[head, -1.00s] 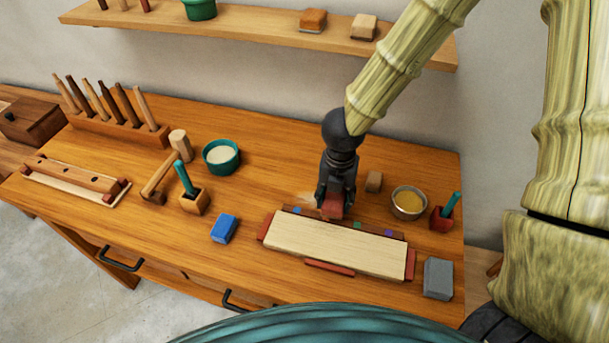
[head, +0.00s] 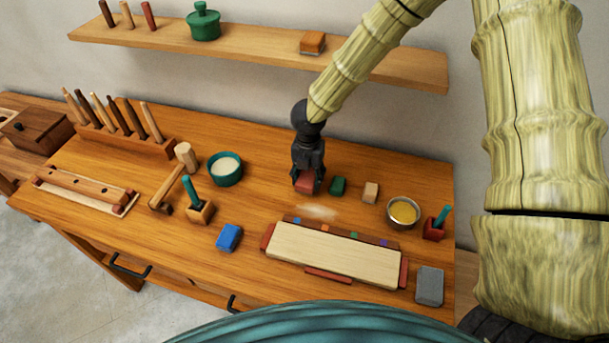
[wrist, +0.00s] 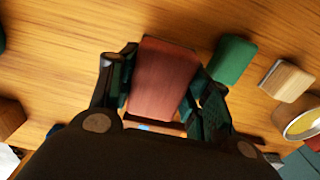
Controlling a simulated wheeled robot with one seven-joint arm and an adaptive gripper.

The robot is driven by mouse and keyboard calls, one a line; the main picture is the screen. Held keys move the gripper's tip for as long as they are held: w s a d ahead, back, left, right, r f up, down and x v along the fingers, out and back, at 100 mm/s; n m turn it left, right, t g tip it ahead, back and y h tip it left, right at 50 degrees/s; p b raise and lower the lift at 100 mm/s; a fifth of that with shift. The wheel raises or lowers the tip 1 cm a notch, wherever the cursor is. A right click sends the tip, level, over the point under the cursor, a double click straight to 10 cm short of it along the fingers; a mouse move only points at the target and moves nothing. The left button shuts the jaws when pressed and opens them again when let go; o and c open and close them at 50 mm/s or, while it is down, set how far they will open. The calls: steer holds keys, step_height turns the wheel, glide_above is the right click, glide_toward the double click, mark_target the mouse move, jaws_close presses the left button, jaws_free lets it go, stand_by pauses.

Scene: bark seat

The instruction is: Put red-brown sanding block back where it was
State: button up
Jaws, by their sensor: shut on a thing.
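The red-brown sanding block (head: 304,184) is between the fingers of my gripper (head: 307,177), behind the pale board. In the wrist view the block (wrist: 165,78) fills the space between the two dark fingers (wrist: 160,90), which are shut on it. I cannot tell whether its underside touches the bench. A dark green block (head: 338,186) stands just right of it, with a small tan block (head: 371,192) further right. The green block (wrist: 234,59) and tan block (wrist: 287,81) also show in the wrist view.
The pale board (head: 330,253) lies between red-brown stops, with a strip of coloured squares behind. A pale dusty smear (head: 317,211) is behind it. A teal bowl (head: 225,169) stands left, a yellow-filled bowl (head: 403,212) right. The shelf (head: 240,43) hangs above.

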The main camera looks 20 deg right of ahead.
mark_target(305, 179)
steer(key=shift+w+a+f, duration=0.1)
steer(key=shift+w+a, duration=0.1)
steer(key=shift+w, duration=0.8)
steer(key=shift+f+p, duration=1.25)
steer(key=shift+f, duration=0.5)
steer(key=shift+f, duration=0.15)
steer(key=o, duration=1)
steer(key=shift+o, duration=0.2)
steer(key=shift+r+b, duration=1.75)
steer(key=shift+r, duration=4.4)
